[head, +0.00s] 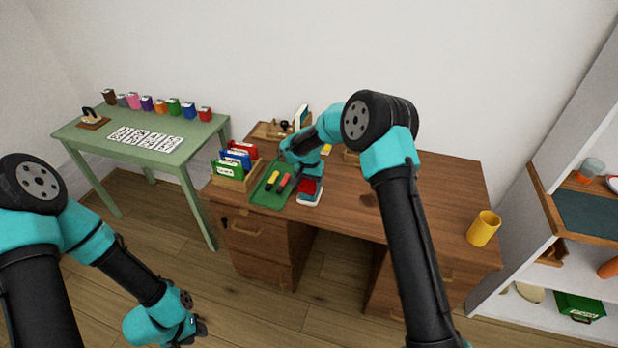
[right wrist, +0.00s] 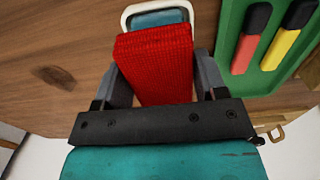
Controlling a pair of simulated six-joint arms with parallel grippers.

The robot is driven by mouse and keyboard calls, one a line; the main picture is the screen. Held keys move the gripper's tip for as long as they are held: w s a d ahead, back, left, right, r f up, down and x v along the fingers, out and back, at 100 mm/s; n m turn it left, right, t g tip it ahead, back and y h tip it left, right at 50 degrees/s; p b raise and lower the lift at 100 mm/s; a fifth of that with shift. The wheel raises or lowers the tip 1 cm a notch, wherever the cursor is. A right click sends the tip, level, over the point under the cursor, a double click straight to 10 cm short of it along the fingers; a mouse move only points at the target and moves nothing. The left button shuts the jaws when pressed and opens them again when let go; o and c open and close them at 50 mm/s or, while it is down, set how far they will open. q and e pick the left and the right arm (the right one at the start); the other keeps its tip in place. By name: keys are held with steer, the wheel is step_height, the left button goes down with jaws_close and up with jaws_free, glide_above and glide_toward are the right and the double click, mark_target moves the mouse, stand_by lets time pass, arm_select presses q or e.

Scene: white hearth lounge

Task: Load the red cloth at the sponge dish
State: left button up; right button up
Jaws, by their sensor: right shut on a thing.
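The red cloth (right wrist: 155,60) is a folded, textured block between the fingers of my right gripper (right wrist: 162,78), which is shut on it. In the head view the cloth (head: 308,187) shows just below the right gripper (head: 309,174), near the desk's front edge. The sponge dish (right wrist: 156,17) has a white rim and a blue-teal inside. It shows past the end of the cloth, partly hidden by it. I cannot tell whether the cloth touches the dish. My left gripper (head: 192,330) hangs low over the floor, and its jaws are unclear.
A green tray (head: 262,196) with a yellow-handled and a red-handled tool lies beside the dish on the brown desk (head: 350,213). A wooden file box (head: 236,180) stands left of it. A yellow cup (head: 483,228) stands at the right. The desk between is mostly clear.

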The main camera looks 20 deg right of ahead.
mark_target(309, 181)
steer(key=shift+f, duration=1.15)
steer(key=shift+f, duration=0.65)
stand_by(1.7)
steer(key=shift+r, duration=3.6)
steer(key=s+f+n, duration=0.1)
steer(key=s+n, duration=0.1)
steer(key=s, duration=0.1)
steer(key=s+f+n, duration=0.1)
steer(key=s+n, duration=0.1)
steer(key=s, duration=0.1)
steer(key=s+f+n, duration=0.2)
steer(key=s, duration=0.1)
steer(key=shift+d+n, duration=0.2)
steer(key=shift+n, duration=0.1)
steer(key=shift+w, duration=0.1)
